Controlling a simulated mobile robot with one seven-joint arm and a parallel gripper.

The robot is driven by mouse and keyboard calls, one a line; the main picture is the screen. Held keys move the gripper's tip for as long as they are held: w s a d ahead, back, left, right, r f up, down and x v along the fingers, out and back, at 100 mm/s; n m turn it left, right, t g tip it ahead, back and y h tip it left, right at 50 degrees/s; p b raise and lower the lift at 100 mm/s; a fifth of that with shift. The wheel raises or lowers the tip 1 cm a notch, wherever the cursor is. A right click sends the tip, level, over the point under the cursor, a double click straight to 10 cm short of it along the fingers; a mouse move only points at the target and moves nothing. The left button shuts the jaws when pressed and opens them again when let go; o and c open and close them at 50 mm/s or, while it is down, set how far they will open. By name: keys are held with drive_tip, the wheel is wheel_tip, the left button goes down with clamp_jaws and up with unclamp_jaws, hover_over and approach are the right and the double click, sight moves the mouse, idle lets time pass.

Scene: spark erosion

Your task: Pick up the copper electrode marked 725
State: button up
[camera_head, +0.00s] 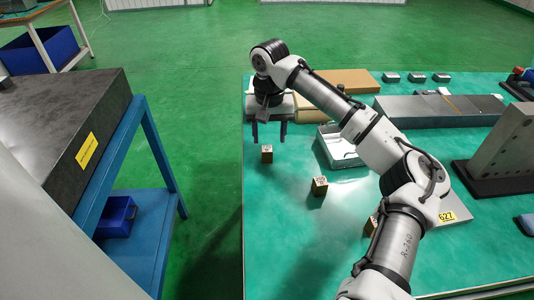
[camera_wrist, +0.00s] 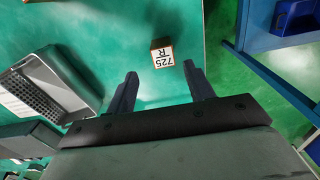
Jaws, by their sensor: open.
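The copper electrode marked 725 shows in the wrist view (camera_wrist: 162,57) as a small block with a white label reading "725 R" on top, edged in orange-brown. It lies just beyond the fingertips, roughly centred between them. In the head view a small brown block (camera_head: 267,154) stands near the left edge of the green table, just below my gripper (camera_head: 268,138), and appears to be this same electrode. My gripper is open and empty, fingers pointing down, also seen in the wrist view (camera_wrist: 158,74). The fingers do not appear to touch the block.
Two similar blocks stand nearer the camera, one in the middle (camera_head: 320,187) and one partly behind my arm (camera_head: 371,226). A grey tray (camera_head: 332,158) is to the right. A plate labelled 627 (camera_head: 457,209) lies further right. A blue bench (camera_head: 150,155) stands left across a gap.

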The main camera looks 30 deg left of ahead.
sight(267, 150)
drive_tip(key=f, duration=0.2)
drive_tip(key=s+f+p, duration=0.1)
drive_tip(key=f, duration=0.1)
drive_tip(key=shift+s+d, duration=0.15)
drive_tip(key=shift+s, duration=0.05)
drive_tip(key=shift+f, duration=0.65)
clamp_jaws()
